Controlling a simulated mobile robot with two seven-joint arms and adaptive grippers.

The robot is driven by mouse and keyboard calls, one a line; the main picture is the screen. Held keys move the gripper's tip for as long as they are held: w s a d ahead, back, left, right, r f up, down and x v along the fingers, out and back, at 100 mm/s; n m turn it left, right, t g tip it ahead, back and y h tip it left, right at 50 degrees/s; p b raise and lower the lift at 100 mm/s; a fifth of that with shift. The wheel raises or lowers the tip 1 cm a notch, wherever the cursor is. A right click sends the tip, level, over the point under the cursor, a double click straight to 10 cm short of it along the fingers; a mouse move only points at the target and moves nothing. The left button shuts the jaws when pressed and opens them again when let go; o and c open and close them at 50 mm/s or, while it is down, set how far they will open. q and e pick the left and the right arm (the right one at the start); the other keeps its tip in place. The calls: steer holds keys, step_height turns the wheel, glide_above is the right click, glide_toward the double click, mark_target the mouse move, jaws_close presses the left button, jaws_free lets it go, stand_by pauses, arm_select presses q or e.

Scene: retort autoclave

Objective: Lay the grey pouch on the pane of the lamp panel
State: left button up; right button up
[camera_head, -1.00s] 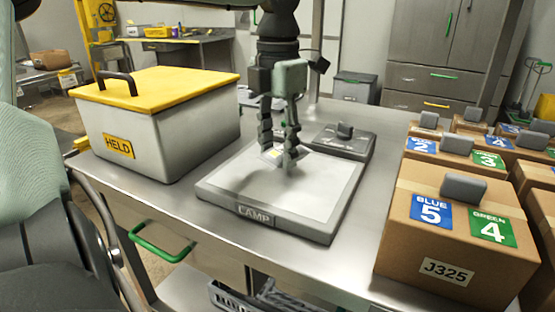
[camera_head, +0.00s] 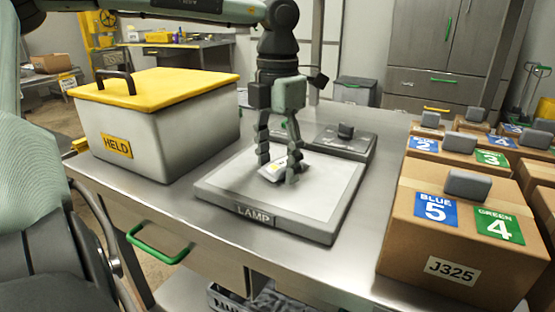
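The lamp panel (camera_head: 215,193) lies flat on the steel table, with a pale pane and a grey frame marked LAMP. My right gripper is not in view.
A grey bin with a yellow lid (camera_head: 160,87), marked HELD, stands left of the panel. A dark grey device (camera_head: 343,142) sits just behind the panel. Brown cartons (camera_head: 450,235) with blue and green labels stand at the right.

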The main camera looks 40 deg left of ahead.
mark_target(278, 165)
arm_select(q)
steer(key=shift+r, duration=0.1)
steer(key=shift+r, duration=0.9)
step_height(278, 165, up, 10)
steer(key=shift+r, duration=0.15)
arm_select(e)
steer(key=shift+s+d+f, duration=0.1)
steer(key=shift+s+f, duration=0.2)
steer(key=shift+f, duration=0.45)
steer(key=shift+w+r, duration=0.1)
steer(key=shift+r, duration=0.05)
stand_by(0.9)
